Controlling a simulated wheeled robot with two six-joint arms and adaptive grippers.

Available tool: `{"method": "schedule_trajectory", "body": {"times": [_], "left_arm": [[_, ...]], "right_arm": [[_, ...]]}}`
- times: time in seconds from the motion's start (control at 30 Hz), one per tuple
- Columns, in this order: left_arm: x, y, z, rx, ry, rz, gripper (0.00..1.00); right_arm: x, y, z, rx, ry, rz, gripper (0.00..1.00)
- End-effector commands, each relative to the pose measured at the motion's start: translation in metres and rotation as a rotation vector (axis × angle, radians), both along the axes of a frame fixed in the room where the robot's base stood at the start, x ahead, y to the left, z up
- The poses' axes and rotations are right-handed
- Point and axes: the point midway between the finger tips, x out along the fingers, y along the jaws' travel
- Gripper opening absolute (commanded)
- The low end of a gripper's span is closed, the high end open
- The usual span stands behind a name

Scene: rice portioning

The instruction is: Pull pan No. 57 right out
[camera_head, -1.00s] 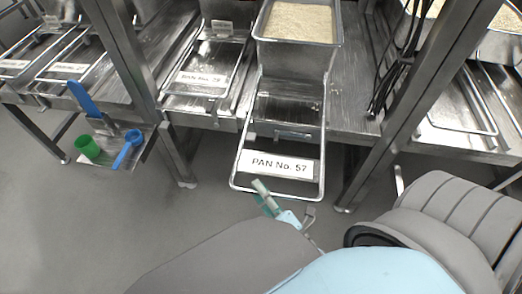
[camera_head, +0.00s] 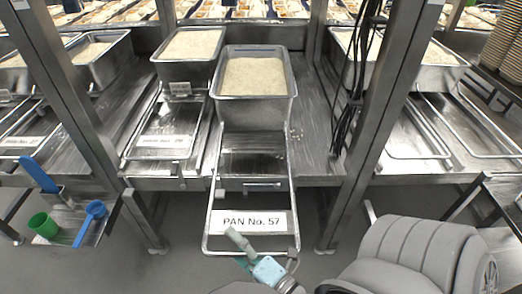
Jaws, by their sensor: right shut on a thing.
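Pan No. 57 is a steel pan (camera_head: 258,112) of rice on a sliding wire frame (camera_head: 208,215). It stands farther forward than the rice pan to its left. Its label (camera_head: 251,221) reads "PAN No. 57", and the frame's front handle juts past the bench edge. My right gripper (camera_head: 240,242) is at the handle's front bar, just below the label, and is shut on it. The fingers are small in view and their exact grip is hard to see. My left gripper is not in view.
Another rice pan (camera_head: 188,47) is on the left with its own pull frame (camera_head: 165,140). Steel posts (camera_head: 390,90) stand on both sides, with black cables (camera_head: 347,115) by the right one. Grey floor lies in front.

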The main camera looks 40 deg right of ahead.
Motion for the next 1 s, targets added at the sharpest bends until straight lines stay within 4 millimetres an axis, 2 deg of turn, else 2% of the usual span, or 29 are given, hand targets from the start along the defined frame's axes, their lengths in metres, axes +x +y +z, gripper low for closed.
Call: {"method": "schedule_trajectory", "body": {"times": [0.03,1.0], "left_arm": [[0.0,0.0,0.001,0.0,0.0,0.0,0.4],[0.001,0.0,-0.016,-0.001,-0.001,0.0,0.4]], "right_arm": [[0.001,0.0,0.011,-0.009,-0.032,0.004,0.78],[-0.095,-0.005,-0.004,-0.006,-0.025,0.006,0.58]]}}
